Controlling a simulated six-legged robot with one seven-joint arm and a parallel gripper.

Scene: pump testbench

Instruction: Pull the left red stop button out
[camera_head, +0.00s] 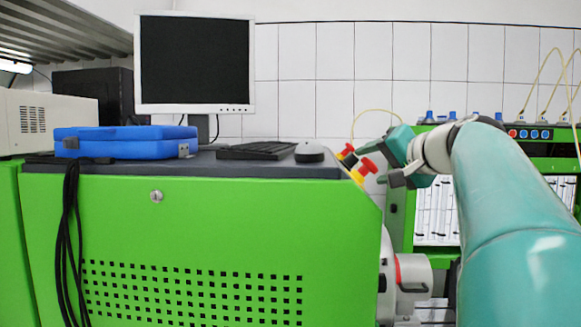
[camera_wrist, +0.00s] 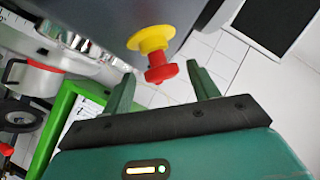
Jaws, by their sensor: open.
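Two red stop buttons on yellow bases sit on the sloped right edge of the green bench in the head view: one at upper left (camera_head: 347,150), one at lower right (camera_head: 366,166). My gripper (camera_head: 378,166) is open just right of the lower-right one. In the wrist view, one red button (camera_wrist: 161,72) with a yellow base (camera_wrist: 150,40) lies between and just beyond the open fingertips of my gripper (camera_wrist: 159,72). No contact shows. I cannot tell which of the two buttons this is.
The bench top (camera_head: 230,164) holds a blue case (camera_head: 125,142), a keyboard (camera_head: 256,151), a mouse (camera_head: 309,151) and a monitor (camera_head: 195,65). A second green machine (camera_head: 540,165) stands behind my arm at right.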

